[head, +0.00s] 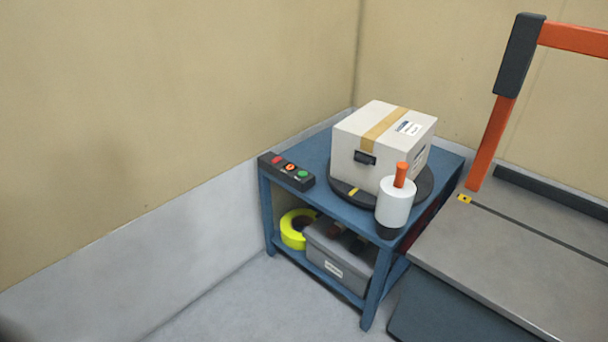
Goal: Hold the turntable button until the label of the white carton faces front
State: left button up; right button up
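The white carton (355,138) sits on a dark round turntable (342,187) on top of a blue table (318,150). Tan tape runs across its top. A white label (408,128) shows on the top, and another label (419,156) shows on its right-hand side face. The left-hand side face has a dark handle slot (365,157). A yellow mark (353,191) is on the turntable's front rim. A dark button box (287,171) with a red, an orange and a green button (303,174) lies at the table's left edge. Neither gripper is in view.
A yellow ring (293,229) and a grey bin (336,263) are on the lower shelf. A grey platform (510,262) with an orange frame (491,145) stands at right.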

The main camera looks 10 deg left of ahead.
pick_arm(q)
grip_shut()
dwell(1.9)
